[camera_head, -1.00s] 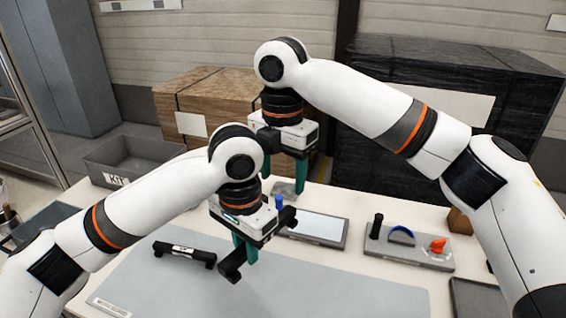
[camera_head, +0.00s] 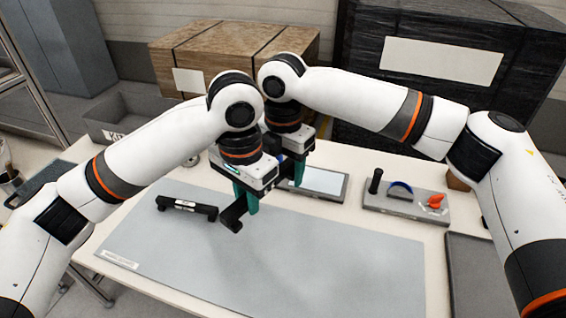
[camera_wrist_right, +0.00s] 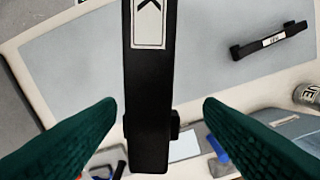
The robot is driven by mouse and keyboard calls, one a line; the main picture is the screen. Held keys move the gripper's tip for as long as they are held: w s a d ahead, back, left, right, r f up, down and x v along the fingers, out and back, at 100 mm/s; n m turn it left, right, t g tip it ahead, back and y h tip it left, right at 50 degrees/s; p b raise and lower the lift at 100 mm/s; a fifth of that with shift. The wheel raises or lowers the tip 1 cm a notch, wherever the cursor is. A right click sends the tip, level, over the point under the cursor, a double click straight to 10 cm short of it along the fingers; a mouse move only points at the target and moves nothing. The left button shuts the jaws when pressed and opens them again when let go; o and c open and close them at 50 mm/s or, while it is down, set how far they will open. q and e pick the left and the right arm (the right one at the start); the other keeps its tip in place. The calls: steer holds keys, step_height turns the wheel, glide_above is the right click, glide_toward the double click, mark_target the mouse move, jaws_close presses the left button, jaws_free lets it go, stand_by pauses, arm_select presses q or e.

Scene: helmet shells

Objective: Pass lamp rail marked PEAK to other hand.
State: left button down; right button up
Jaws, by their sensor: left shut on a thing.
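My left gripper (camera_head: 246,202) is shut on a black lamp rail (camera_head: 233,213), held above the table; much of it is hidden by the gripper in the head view. In the right wrist view this rail (camera_wrist_right: 146,95) runs down the middle, with a white label ending in K; the rest of the word is out of frame. My right gripper (camera_wrist_right: 160,108) is open, with a green finger on either side of the rail, neither visibly touching it. In the head view the right gripper (camera_head: 297,172) is just behind the left one, its fingers partly hidden.
A second black rail (camera_head: 187,207) with a small white label lies on the grey mat (camera_head: 300,270). Behind the grippers is a pale-topped panel (camera_head: 322,181). A grey fixture (camera_head: 405,205) with blue and orange parts stands at right. A grey bin (camera_head: 108,128) is at back left.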

steer(key=c, duration=0.9)
arm_select(q)
steer(key=c, duration=1.2)
jaws_free()
arm_select(e)
steer(key=shift+c, duration=0.8)
